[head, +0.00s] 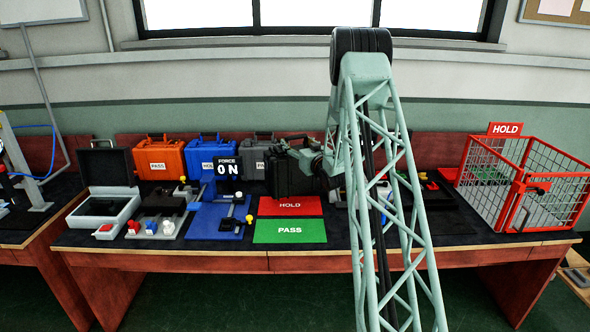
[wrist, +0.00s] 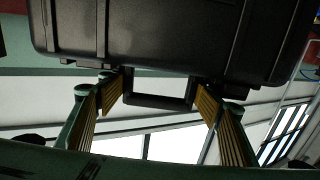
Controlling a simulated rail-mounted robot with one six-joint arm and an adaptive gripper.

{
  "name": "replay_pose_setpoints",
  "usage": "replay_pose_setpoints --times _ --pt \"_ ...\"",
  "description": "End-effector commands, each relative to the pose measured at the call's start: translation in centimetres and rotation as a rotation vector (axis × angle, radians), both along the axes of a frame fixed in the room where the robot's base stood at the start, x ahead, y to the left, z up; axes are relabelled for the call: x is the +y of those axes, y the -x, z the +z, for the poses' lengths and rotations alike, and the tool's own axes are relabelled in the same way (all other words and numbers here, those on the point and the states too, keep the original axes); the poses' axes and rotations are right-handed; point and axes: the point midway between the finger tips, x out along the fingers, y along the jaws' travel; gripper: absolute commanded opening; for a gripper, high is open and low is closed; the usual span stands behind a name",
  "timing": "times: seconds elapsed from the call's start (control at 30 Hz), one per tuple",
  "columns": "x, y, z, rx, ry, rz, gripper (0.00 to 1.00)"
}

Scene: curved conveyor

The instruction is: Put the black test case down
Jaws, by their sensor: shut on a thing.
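The black test case (head: 288,178) is upright in the head view, just behind the red HOLD mat (head: 290,206). I cannot tell whether its base touches the table. In the wrist view the case (wrist: 180,38) fills the top, with its handle (wrist: 160,102) between the two fingers. My gripper (head: 303,147) is at the top of the case, partly hidden by my arm. In the wrist view my gripper (wrist: 160,92) is shut on the handle, one finger at each side. The green PASS mat (head: 290,231) lies in front of the HOLD mat.
Orange (head: 160,158), blue (head: 207,153) and grey (head: 257,152) cases stand along the back, left of the black one. A FORCE ON sign (head: 227,168) stands close to its left. An open grey case (head: 104,190) is far left; a red HOLD cage (head: 525,180) is right.

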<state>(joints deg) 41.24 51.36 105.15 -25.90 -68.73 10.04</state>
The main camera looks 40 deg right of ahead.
Motion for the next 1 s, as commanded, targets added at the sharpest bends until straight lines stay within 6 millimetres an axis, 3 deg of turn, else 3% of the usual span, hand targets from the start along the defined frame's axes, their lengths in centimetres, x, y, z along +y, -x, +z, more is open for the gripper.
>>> replay_pose_setpoints --times 0.37,1.0 --pt "0.0 0.0 -3.8 -0.002 0.001 0.000 0.27" --pt "0.0 0.0 -5.0 -0.001 0.000 0.000 0.27"
